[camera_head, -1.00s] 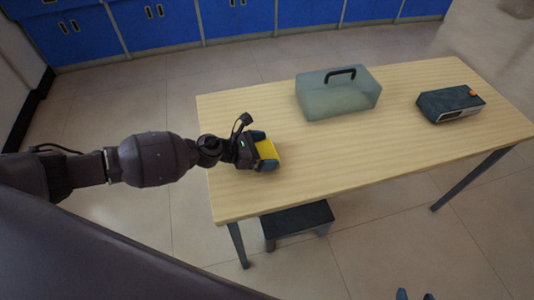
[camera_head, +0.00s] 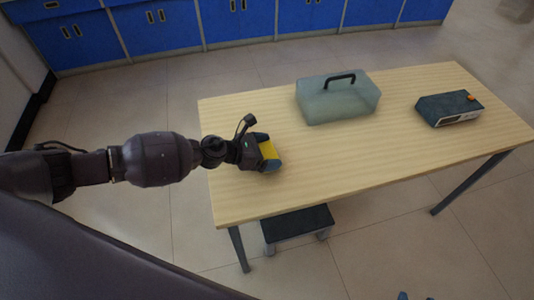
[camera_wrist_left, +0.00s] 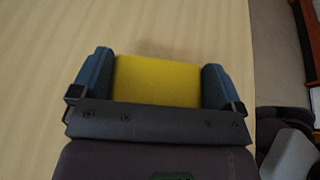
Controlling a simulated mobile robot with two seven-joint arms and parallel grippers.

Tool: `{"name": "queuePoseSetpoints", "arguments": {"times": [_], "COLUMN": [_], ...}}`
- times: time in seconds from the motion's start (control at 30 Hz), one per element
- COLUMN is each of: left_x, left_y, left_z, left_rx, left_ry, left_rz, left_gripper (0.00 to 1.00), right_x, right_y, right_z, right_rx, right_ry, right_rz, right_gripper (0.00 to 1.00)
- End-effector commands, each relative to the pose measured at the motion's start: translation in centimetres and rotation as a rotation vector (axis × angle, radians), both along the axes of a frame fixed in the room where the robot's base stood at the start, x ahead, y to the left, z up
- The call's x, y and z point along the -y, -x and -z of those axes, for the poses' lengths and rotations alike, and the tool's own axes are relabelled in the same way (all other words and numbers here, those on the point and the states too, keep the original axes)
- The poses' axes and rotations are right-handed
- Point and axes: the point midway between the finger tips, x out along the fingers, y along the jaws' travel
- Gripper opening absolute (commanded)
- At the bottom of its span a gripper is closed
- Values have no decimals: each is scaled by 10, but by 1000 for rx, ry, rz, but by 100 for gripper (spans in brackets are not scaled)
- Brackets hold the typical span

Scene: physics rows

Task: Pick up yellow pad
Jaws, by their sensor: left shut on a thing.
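The yellow pad (camera_head: 268,150) is at the left part of the wooden table (camera_head: 330,170), between the fingers of my left gripper (camera_head: 270,152). In the left wrist view the yellow pad (camera_wrist_left: 158,81) fills the space between the two blue-grey fingers of the left gripper (camera_wrist_left: 158,80), with a finger against each side. The gripper is shut on it. A faint shadow shows on the table beyond the pad. I cannot tell whether the pad touches the table.
A translucent greenish box with a black handle (camera_head: 338,98) stands at the table's back middle. A dark device with an orange button (camera_head: 449,108) is at the right. A dark stool (camera_head: 297,222) is under the front edge. The table's front middle is clear.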

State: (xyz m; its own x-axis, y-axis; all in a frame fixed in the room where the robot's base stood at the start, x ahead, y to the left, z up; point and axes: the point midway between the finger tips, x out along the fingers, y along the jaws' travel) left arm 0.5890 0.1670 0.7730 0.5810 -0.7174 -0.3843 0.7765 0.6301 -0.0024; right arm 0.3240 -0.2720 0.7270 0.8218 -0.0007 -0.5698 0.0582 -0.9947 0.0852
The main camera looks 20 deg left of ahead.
Motion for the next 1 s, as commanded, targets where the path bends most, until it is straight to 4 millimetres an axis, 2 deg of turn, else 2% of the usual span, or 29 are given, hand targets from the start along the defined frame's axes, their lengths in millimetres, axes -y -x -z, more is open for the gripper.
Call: {"name": "queuePoseSetpoints", "arguments": {"times": [0.03,0.17,0.3,0.6,0.8,1.0], "left_x": [0,-1,0,0,0,0], "left_y": [-2,-3,-3,-2,-1,-1], "left_z": [-17,-49,-87,-154,-179,-187], "left_rx": [12,16,16,9,6,2], "left_ry": [-2,-3,-3,-1,0,0], "left_rz": [2,3,3,2,1,1], "left_gripper": [70,70,70,70,70,70], "right_x": [0,2,4,5,4,3], "right_y": [-3,-4,3,10,3,-4], "right_z": [-10,-22,-31,-52,-69,-78], "right_rx": [14,25,19,20,40,56], "right_ry": [0,1,2,-4,-6,-6], "right_rz": [0,3,10,24,23,18], "right_gripper": [52,52,52,52,52,52]}}
